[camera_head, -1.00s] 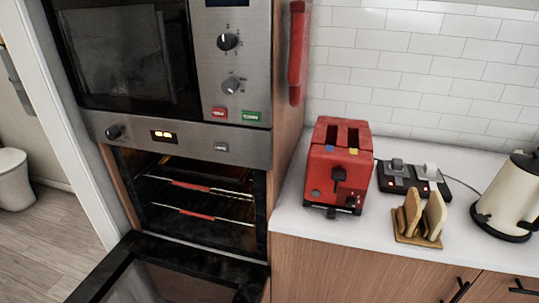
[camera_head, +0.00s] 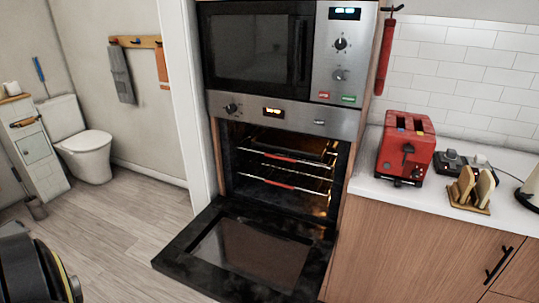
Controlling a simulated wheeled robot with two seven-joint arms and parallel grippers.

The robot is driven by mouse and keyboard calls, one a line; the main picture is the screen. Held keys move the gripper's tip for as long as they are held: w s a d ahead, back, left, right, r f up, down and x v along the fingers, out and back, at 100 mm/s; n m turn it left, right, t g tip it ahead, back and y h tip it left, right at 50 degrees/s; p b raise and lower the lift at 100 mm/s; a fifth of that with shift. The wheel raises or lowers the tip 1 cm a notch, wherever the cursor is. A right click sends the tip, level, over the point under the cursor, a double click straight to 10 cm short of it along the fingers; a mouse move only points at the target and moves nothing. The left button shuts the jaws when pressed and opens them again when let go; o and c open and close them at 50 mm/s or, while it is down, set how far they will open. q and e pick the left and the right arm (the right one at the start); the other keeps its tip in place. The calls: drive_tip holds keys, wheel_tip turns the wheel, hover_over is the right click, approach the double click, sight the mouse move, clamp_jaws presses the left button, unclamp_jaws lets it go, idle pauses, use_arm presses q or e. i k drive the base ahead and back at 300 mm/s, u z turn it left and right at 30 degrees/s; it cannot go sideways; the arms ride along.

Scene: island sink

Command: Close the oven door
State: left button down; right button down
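The oven (camera_head: 285,111) is built into a tall cabinet below a microwave. Its black-framed door (camera_head: 183,261) with a glass pane hangs open, folded down and out toward me. The lit cavity shows two wire racks (camera_head: 290,186) with red front strips. A dark rounded part of my own body shows at the bottom left corner. Neither gripper is in view, and nothing of mine touches the door.
A microwave (camera_head: 255,48) is above the oven. A counter (camera_head: 365,178) on the right bears a red toaster (camera_head: 402,158), a toast rack (camera_head: 470,190) and part of a kettle. Wooden floor (camera_head: 125,205) is clear left of the door. A toilet (camera_head: 85,150) stands further left.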

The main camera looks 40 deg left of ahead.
sight(234, 251)
drive_tip(key=k, duration=0.65)
drive_tip(key=u, duration=1)
drive_tip(key=i, duration=0.55)
